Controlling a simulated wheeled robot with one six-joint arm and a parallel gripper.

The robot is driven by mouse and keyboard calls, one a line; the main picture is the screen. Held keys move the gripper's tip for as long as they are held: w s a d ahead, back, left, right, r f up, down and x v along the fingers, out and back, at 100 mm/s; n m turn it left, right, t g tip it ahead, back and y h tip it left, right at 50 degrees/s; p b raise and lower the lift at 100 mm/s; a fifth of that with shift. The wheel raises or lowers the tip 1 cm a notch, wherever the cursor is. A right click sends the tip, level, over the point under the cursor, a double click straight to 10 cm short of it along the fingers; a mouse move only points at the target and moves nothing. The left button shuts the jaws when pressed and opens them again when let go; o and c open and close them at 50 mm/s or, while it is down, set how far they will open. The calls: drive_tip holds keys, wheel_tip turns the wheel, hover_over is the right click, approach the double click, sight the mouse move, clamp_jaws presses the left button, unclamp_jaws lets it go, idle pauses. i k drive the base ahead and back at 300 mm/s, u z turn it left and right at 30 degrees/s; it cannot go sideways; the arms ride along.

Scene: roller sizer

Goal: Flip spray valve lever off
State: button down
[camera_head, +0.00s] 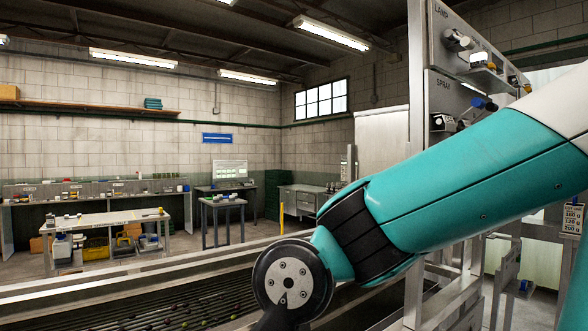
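A grey metal panel marked SPRAY (441,88) stands at the upper right, on an upright frame. A blue lever-like part (484,103) shows beside it, just above my teal arm. I take it to be the spray valve lever, but its exact position is too small to tell. A small grey and black fitting (442,122) sits to its left on the same panel. My arm crosses in front of the panel's lower part and hides some of it. My arm's wrist is at the lower middle, well left of and below the panel. My gripper's fingers are not visible.
A panel marked LAND (441,12) with fittings is above the SPRAY panel. A roller bed (170,312) with small round items lies along the bottom, with metal rails. A grey upright post (416,170) stands left of the panels. Worktables (105,218) stand farther back.

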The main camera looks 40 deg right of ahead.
sight(477, 102)
drive_tip(key=z, duration=1.5)
drive_tip(key=k, duration=0.35)
drive_tip(key=z, duration=0.2)
